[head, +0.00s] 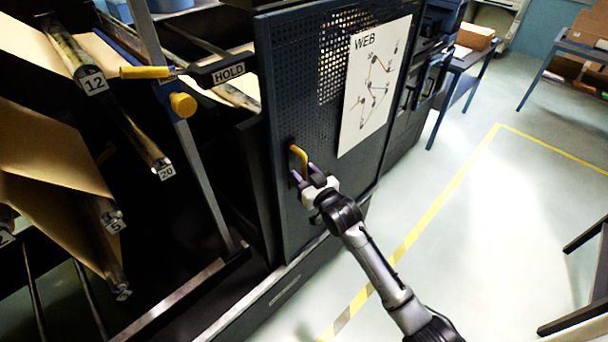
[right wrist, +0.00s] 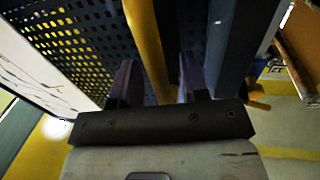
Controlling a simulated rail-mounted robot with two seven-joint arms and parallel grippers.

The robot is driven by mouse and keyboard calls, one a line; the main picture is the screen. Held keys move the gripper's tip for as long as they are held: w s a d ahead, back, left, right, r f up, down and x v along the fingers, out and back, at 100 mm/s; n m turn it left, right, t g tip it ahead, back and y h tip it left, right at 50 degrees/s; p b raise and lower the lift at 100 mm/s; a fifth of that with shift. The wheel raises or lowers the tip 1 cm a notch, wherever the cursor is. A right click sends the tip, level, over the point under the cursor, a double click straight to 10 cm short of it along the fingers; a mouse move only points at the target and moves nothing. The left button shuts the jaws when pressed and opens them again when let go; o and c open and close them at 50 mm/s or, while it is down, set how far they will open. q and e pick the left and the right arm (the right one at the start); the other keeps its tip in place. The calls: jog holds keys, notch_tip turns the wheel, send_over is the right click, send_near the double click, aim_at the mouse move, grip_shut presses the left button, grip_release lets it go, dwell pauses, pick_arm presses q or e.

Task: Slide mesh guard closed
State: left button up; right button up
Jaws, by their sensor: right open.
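The mesh guard (head: 283,115) is a dark perforated panel in the middle of the head view, with a white WEB diagram sheet on it. Its yellow handle (head: 301,158) stands upright near the panel's left edge. My right gripper (head: 307,172) is at the lower part of the handle. In the right wrist view, the yellow handle (right wrist: 147,45) runs between the two open fingers (right wrist: 155,85). I cannot tell whether either finger touches it. The guard also shows behind the fingers in that view (right wrist: 95,45). My left gripper is not in view.
Left of the guard is an open bay with numbered rollers (head: 92,80) and brown paper webs (head: 35,145). A HOLD lever (head: 228,73) with a yellow grip sticks out near the guard's upper left. Open floor (head: 480,230) with a yellow line lies to the right.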

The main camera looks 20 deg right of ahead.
jog(key=shift+c, duration=0.2)
grip_shut()
dwell(0.4)
